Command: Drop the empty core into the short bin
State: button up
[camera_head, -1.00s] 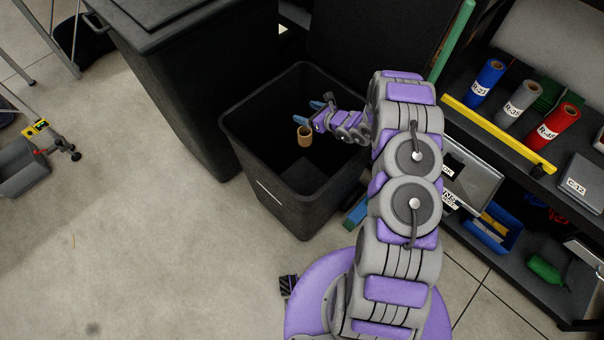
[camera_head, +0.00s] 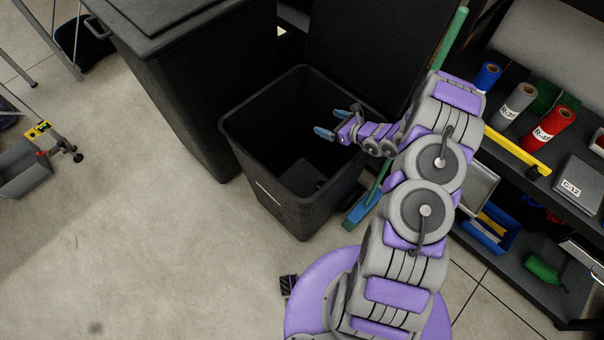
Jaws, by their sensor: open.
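The short bin (camera_head: 262,190) is a black open-topped bin standing on the floor in the middle of the view.
A taller black bin (camera_head: 180,95) with a lid stands directly behind and left of the short bin. A shelf (camera_head: 520,270) with blue, grey and red rolls is at right. A green-handled broom (camera_head: 362,208) stands by the short bin's right side.

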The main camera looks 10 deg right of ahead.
jog(key=p+v, duration=0.1)
jog(key=v, duration=0.6)
jog(key=shift+d, duration=0.35)
